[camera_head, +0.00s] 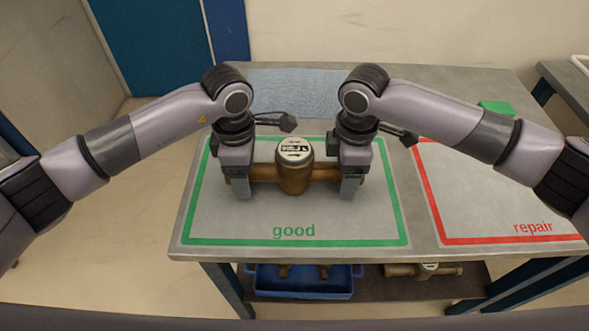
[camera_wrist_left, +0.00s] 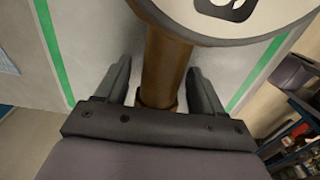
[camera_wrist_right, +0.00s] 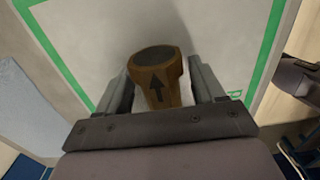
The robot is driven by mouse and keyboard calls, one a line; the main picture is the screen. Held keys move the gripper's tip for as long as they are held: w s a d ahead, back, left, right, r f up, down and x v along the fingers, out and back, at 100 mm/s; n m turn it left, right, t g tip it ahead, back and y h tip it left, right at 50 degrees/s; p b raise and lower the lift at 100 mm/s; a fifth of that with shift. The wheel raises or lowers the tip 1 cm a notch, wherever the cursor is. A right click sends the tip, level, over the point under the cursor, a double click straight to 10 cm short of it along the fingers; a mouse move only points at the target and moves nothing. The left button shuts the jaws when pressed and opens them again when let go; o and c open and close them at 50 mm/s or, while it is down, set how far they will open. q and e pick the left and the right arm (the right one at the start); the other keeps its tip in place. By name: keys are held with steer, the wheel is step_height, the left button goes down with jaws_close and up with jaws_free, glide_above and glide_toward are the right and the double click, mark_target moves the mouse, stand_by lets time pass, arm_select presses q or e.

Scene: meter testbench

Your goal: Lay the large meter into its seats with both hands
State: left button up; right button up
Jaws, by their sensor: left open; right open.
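The large meter (camera_head: 293,178) is a brown brass body with a white round dial, lying inside the green "good" frame on the table. My left gripper (camera_head: 240,190) is over its left pipe end, and my right gripper (camera_head: 350,190) is over its right pipe end. In the left wrist view the pipe (camera_wrist_left: 163,70) runs between the open fingers (camera_wrist_left: 160,90), with gaps at the sides. In the right wrist view the pipe end with an arrow (camera_wrist_right: 157,80) sits between the open fingers (camera_wrist_right: 160,88). No seats for the meter are recognisable.
The red "repair" frame (camera_head: 500,242) lies to the right, empty where visible. A green block (camera_head: 496,107) is at the back right. On the lower shelf are a blue crate (camera_head: 300,292) with brass parts and another meter (camera_head: 425,270).

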arm_select(q)
jaws_close()
arm_select(e)
jaws_close()
arm_select(q)
steer(key=shift+w+r, duration=0.1)
steer(key=shift+r, duration=0.05)
arm_select(e)
steer(key=shift+r, duration=0.15)
arm_select(q)
steer(key=shift+r, duration=0.15)
arm_select(e)
steer(key=shift+r, duration=0.1)
